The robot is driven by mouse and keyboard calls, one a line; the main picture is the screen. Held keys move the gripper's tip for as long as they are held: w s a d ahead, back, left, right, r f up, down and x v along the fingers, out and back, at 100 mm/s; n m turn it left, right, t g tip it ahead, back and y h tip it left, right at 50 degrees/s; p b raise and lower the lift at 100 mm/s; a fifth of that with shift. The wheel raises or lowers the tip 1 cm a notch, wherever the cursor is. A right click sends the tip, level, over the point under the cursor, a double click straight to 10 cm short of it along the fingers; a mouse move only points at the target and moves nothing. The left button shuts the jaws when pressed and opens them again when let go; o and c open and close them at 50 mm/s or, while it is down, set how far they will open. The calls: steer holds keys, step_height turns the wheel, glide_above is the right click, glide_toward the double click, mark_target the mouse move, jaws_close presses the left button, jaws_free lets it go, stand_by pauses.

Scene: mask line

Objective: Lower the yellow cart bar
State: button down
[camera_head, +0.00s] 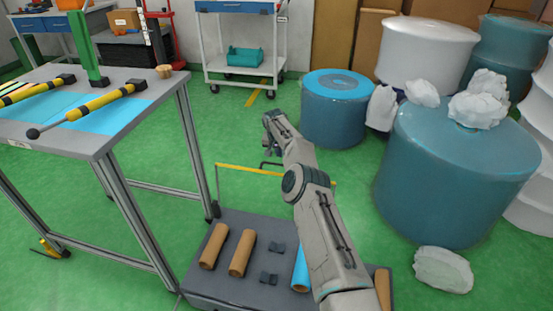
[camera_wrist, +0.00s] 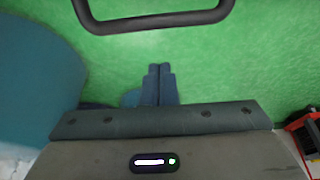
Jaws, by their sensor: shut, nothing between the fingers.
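The yellow cart bar (camera_head: 240,169) runs across the far end of a low dark cart (camera_head: 228,293), raised above its deck on a thin upright at its left end. My arm passes in front of part of it. A dark handle loop (camera_head: 270,163) shows at the bar beside my wrist. In the wrist view a dark U-shaped loop (camera_wrist: 150,24) crosses the top, beyond my fingertips and apart from them. My gripper (camera_wrist: 159,68) is shut and empty over green floor. In the head view its fingers are hard to make out.
Cardboard rolls (camera_head: 213,246) and small dark blocks lie on the cart deck. A workbench (camera_head: 97,140) stands at left. Large blue film rolls (camera_head: 336,110) and a bigger one (camera_head: 450,185) stand at right, with crumpled white plastic (camera_head: 443,270) on the floor.

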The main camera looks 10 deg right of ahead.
steer(key=shift+s+a+r+p, duration=0.1)
steer(key=shift+s+p, duration=0.1)
steer(key=shift+p, duration=0.2)
steer(key=shift+s+a+p, duration=0.35)
steer(key=shift+s, duration=0.4)
steer(key=shift+s+a+p, duration=0.3)
steer(key=shift+s+a, duration=0.05)
steer(key=shift+s, duration=0.4)
steer(key=shift+s, duration=0.1)
